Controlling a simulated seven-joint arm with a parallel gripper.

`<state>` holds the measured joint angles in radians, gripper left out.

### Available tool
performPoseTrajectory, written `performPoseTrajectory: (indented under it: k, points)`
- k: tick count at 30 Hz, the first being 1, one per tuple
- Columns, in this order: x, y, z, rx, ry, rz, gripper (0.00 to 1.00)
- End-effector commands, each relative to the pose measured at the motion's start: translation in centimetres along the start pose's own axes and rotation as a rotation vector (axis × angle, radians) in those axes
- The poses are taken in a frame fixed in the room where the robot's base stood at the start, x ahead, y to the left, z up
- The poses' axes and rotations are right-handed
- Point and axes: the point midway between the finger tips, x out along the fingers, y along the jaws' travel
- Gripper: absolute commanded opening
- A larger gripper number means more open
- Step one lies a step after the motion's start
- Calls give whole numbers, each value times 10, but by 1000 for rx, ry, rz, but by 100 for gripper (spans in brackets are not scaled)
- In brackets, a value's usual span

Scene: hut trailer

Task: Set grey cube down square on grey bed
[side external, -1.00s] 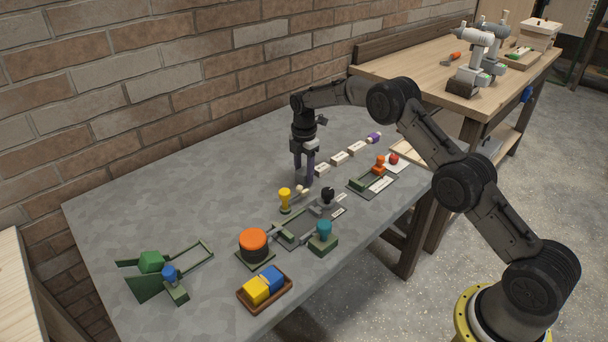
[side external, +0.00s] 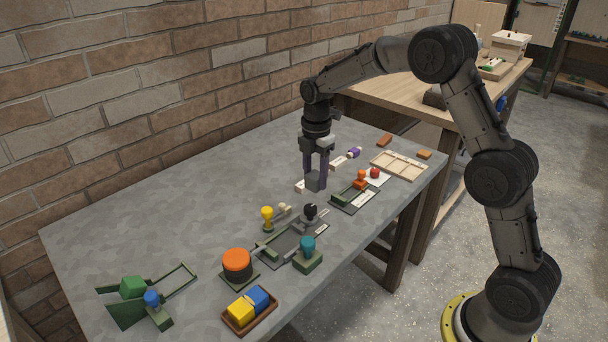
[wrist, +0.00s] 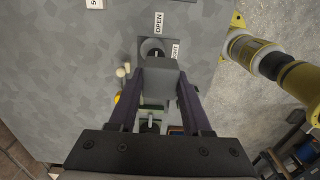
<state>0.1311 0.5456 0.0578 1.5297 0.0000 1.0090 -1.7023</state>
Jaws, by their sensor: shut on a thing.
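A grey cube (side external: 316,182) is held between the purple fingers of my gripper (side external: 317,170), which points down over the table. It also shows in the wrist view (wrist: 161,76), clamped between the two fingertips. The cube looks raised above the tabletop, behind the black knob. A grey plate with green edging (side external: 283,243) lies in front of it and to the left; I cannot tell for certain that this is the grey bed. In the wrist view the cube and fingers hide part of what lies below.
A black knob (side external: 310,211), a teal knob (side external: 308,244), a yellow knob (side external: 267,214) and a big orange button (side external: 237,262) stand nearby. A tray with yellow and blue blocks (side external: 250,308) is at the front. The table (side external: 160,215) is clear at back left.

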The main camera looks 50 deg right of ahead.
Motion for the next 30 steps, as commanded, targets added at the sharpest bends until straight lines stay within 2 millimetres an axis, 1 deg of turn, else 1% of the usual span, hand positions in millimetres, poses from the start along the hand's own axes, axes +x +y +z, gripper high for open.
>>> performPoseTrajectory:
  k: [3, 6, 8, 10, 14, 18, 22, 24, 26, 28, 30]
  points:
    - [-5, -9, -1, 1, 0, 2, 0]
    - [-6, -12, -2, 22, -1, 6, 0]
    - [-1, -18, -2, 52, 0, -2, 0]
    - [4, -30, -7, 88, 1, -12, 0]
    - [4, -58, -36, 114, 0, -21, 0]
    - [0, -93, -69, 103, -2, -23, 0]
    - [-5, -120, -93, 65, -2, -20, 0]
    - [-8, -129, -102, 40, -2, -16, 0]
    - [-11, -133, -107, 22, -2, -11, 0]
    - [-13, -132, -113, 6, -1, -3, 0]
    - [-12, -126, -116, 0, 0, 0, 0]
